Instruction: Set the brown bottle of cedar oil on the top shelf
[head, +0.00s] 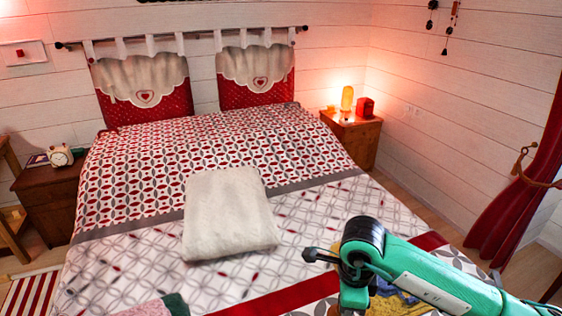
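I do not see a brown bottle of cedar oil or a shelf in the head view. My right arm, teal with a dark rounded joint, comes in from the lower right over the foot of the bed. At its end, dark parts of my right gripper (325,257) seem to show, but I cannot tell its fingers apart or whether they hold anything. My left gripper is not in view.
A bed (150,245) with a patterned cover fills the middle, a folded white blanket (228,212) on it. Left nightstand (48,203) carries an alarm clock (60,155). Right nightstand (358,140) carries a glowing orange lamp (347,98) and a red box (365,107). Some floor shows at right.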

